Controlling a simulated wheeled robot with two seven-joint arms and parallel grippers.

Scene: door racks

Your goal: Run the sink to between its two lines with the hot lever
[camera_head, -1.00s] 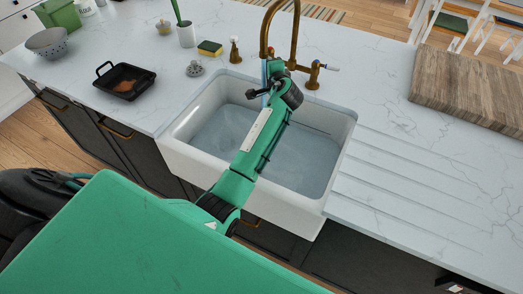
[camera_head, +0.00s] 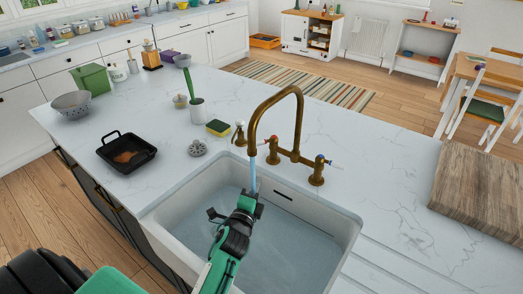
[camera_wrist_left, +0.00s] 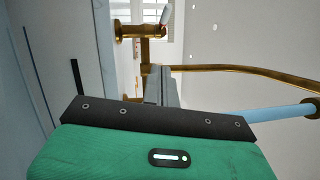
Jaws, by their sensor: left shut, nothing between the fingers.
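The white sink (camera_head: 347,232) holds clear bluish water (camera_head: 285,245). A blue stream (camera_head: 253,175) runs from the brass tap (camera_head: 298,120) into it. The other lever (camera_head: 319,168), with a blue mark, stands at the right. A pale lever with a reddish tip (camera_wrist_left: 166,14) shows in the left wrist view. My left gripper (camera_head: 249,201) is shut and empty, over the sink near the stream, apart from both levers. My right gripper is out of view.
A yellow-green sponge (camera_head: 219,128), a strainer (camera_head: 197,148) and a black pan (camera_head: 127,151) stand left of the sink. A wooden board (camera_head: 480,195) lies at the right. The marble counter behind the tap is clear.

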